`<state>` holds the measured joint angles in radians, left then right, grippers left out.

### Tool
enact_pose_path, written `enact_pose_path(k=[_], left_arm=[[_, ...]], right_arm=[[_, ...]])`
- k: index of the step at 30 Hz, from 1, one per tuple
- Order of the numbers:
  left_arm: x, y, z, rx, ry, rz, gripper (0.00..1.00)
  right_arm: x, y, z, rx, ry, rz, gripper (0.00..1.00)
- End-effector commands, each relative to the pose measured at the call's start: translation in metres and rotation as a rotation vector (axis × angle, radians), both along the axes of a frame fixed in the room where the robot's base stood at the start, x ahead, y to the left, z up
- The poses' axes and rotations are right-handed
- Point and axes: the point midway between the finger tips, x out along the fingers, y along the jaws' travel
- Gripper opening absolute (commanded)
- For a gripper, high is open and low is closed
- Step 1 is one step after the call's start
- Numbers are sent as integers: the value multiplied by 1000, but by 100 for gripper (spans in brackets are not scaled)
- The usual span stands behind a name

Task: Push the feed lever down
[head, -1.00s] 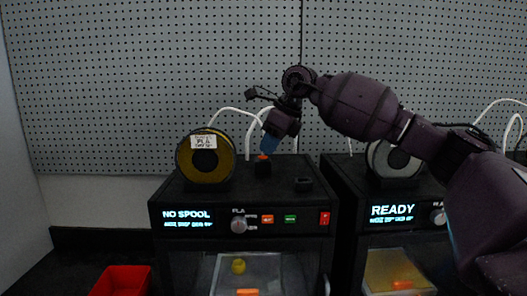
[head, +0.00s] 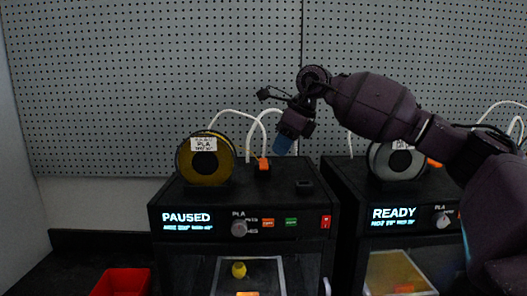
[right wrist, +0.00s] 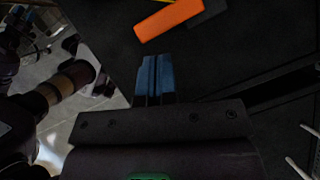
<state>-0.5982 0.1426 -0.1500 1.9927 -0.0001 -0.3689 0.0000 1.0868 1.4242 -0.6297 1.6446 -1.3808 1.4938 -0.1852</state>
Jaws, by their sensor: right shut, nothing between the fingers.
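The orange feed lever (head: 263,163) sits on a small black block on top of the left printer (head: 168,198), right of the yellow spool. In the right wrist view the lever (right wrist: 168,19) shows as an orange bar beside a dark block. My right gripper (head: 282,147) has blue fingers pressed together, with nothing between them. It is above and to the right of the lever, apart from it. Its fingers (right wrist: 153,78) also show shut in the right wrist view. The left printer's screen (head: 186,218) reads PAUSED. My left gripper is not in view.
The yellow spool (head: 183,167) stands left of the lever. A white tube arches above the printer. A second printer (head: 340,183) stands to the right, its screen reading READY. A red bin (head: 121,281) is at lower left. A pegboard wall (head: 110,80) rises behind.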

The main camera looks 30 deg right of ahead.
Motion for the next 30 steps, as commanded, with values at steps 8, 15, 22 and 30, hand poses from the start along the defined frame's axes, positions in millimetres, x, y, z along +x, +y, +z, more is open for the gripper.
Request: enact_pose_path(k=[8, 15, 22, 30], left_arm=[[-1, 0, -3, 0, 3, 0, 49], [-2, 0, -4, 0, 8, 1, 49], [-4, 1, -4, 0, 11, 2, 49], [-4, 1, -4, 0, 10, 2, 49]], right_arm=[[-14, -12, 41, 0, -5, 0, 0], [-28, -23, 77, 0, -4, 0, 0], [-34, -28, 92, 0, -1, 0, 0], [-35, -29, 94, 0, -1, 0, 0]])
